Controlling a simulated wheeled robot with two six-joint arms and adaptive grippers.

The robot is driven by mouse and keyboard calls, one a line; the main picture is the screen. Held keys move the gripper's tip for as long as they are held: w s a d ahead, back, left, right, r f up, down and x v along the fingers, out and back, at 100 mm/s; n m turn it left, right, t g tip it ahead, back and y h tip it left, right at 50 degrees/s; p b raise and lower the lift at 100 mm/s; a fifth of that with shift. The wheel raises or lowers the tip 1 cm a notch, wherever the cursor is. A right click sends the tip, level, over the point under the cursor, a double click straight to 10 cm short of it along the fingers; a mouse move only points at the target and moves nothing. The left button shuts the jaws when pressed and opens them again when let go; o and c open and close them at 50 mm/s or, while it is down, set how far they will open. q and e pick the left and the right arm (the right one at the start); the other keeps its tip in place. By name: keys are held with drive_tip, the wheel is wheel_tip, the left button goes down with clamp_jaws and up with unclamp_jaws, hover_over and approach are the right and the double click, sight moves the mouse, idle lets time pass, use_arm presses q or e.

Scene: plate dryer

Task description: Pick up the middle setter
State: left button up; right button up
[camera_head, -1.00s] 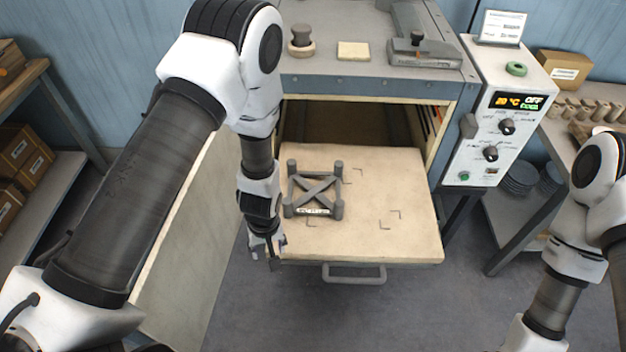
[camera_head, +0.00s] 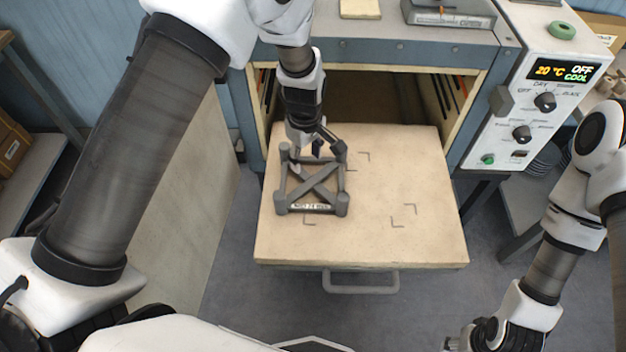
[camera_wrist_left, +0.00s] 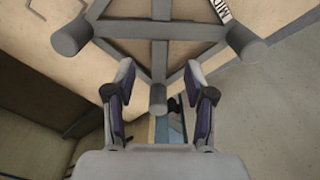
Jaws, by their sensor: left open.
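The setter (camera_head: 318,187) is a grey square frame with crossed bars, corner posts and a small white label on its front. It sits on the pale pulled-out board, left of the board's middle. My left gripper (camera_head: 316,148) is open at the setter's far side. In the left wrist view, the setter (camera_wrist_left: 160,30) fills the top, and one round post (camera_wrist_left: 158,97) appears between the two open fingers of my left gripper (camera_wrist_left: 160,82). I cannot tell whether they touch it. My right gripper (camera_head: 478,335) is partly visible at the bottom right; its jaws are unclear.
The board (camera_head: 420,240) has dark corner marks and bare room right of the setter. A handle (camera_head: 360,284) is on its front. The dryer opening (camera_head: 375,100) is behind it. A control panel (camera_head: 540,110) reading 20 °C, OFF and COOL stands at the right.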

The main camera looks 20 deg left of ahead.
sight(305, 175)
use_arm(q)
drive_tip(key=f, duration=0.1)
drive_tip(key=f+p, duration=0.1)
drive_tip(key=shift+w+a+f, duration=0.25)
drive_tip(key=shift+w+f, duration=0.05)
drive_tip(key=shift+f, duration=0.05)
drive_tip(key=f, duration=0.1)
drive_tip(key=f+p, duration=0.1)
drive_tip(key=f, duration=0.1)
drive_tip(key=shift+s+f+p, duration=0.25)
drive_tip(key=shift+f+p, duration=0.1)
drive_tip(key=shift+f, duration=0.4)
drive_tip(key=shift+w+f, duration=0.15)
clamp_jaws()
